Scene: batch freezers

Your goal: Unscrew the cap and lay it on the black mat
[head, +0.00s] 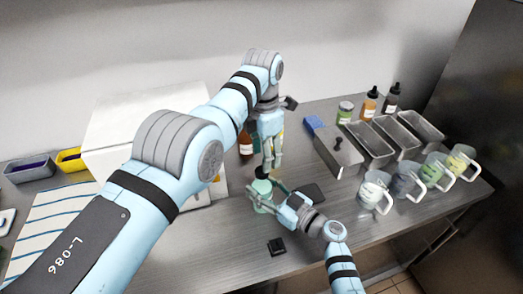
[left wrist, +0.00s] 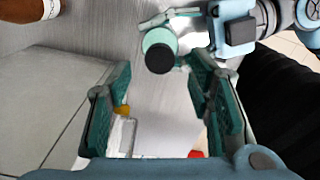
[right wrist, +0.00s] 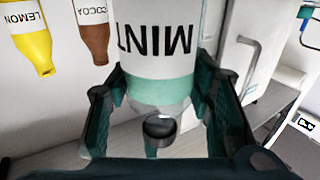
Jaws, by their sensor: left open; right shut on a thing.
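A pale green bottle (head: 262,197) stands upright on the grey table, with a black cap (head: 261,173) on top. My right gripper (head: 270,197) is shut on the bottle's body from the right. In the right wrist view the bottle (right wrist: 155,40) fills the middle, its MINT label upside down. My left gripper (head: 270,168) is open and points down above the cap. In the left wrist view the cap (left wrist: 160,58) lies just beyond the open fingertips, apart from them.
A small black object (head: 276,246) lies at the table's front. A metal box (head: 338,155), metal pans (head: 368,148) and several pitchers (head: 374,192) stand to the right. A white box (head: 115,125) stands at the left. An amber bottle (head: 245,143) stands close behind my left gripper.

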